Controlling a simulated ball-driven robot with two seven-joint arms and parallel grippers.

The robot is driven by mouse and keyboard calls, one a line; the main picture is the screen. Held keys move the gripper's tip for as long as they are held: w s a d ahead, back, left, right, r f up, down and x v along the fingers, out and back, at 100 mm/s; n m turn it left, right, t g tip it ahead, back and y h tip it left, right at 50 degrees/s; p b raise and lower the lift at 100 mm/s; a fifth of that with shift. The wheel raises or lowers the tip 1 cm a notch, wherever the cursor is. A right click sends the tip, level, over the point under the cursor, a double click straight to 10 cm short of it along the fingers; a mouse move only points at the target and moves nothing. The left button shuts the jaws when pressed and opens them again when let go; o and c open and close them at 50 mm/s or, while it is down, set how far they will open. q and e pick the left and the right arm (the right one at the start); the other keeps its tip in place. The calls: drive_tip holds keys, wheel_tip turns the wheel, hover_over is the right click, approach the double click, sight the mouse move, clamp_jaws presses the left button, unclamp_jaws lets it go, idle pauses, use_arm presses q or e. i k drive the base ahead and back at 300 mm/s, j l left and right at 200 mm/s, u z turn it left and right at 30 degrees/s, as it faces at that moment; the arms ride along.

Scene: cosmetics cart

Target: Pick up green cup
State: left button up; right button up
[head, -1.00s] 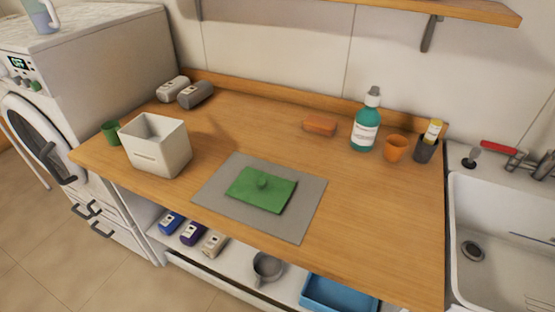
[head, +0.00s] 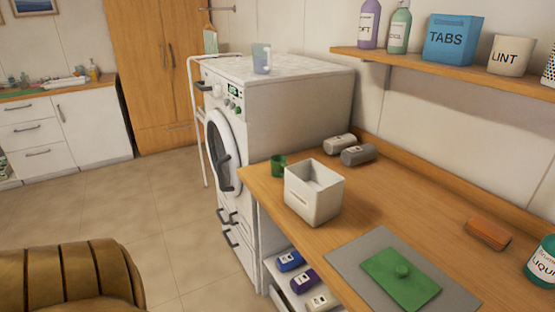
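A small green cup (head: 278,166) stands on the wooden counter (head: 352,222) near its left end. It is just left of and behind a white square bin (head: 313,192), which hides part of it. Neither of my grippers shows in the head view.
A washing machine (head: 295,98) with a cup on top stands left of the counter. Two rolled towels (head: 358,154) lie behind the bin. A green cloth (head: 399,277) lies on a grey mat (head: 350,261) in front. A brown striped seat (head: 70,275) is at lower left; the floor between is clear.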

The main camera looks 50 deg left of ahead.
sight(282, 169)
drive_tip(key=u, duration=1.55)
